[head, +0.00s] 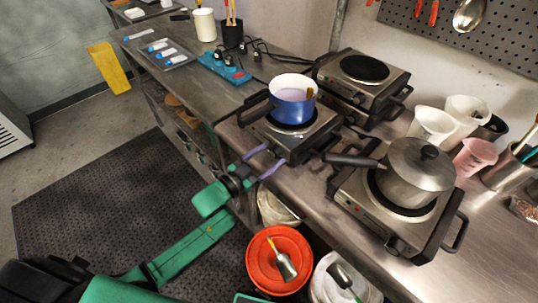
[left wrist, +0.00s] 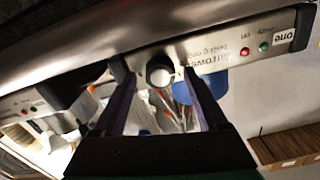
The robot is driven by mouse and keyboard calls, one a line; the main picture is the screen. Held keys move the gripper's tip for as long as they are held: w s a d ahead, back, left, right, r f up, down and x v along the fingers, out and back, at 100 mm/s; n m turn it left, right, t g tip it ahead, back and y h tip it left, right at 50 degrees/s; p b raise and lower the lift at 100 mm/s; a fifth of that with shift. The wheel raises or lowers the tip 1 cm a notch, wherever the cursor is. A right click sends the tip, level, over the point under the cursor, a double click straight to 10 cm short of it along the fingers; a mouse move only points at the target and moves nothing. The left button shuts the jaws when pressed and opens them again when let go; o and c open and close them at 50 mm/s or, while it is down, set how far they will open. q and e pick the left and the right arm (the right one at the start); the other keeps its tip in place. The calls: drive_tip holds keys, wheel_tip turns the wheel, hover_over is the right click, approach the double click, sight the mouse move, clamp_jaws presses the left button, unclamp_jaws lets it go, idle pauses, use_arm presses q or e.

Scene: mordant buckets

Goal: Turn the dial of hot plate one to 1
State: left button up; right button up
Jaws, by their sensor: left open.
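Hot plate one (head: 262,136) stands at the counter's front edge with a blue pot (head: 291,106) on it. In the left wrist view its front panel (left wrist: 225,52) appears upside down, with a label reading "one", a red and a green light. The gripper is open, one purple finger on each side of the dial. I cannot tell whether either finger touches it. The dial's setting is not readable. My right gripper is not in view.
A hot plate with a lidded steel pot (head: 413,178) stands to the right, its black handle pointing left. Another hot plate (head: 362,77) is behind. White and pink jugs (head: 475,157) stand at the right. An orange bucket (head: 268,278) and a white one are below the counter.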

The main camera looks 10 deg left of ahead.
use_arm(q)
clamp_jaws()
drive_tip(key=shift+f, duration=0.1)
drive_tip(key=m+b, duration=0.1)
drive_tip(key=m, duration=0.3)
drive_tip(key=shift+m+b, duration=0.35)
drive_tip(key=shift+m, duration=1.15)
unclamp_jaws()
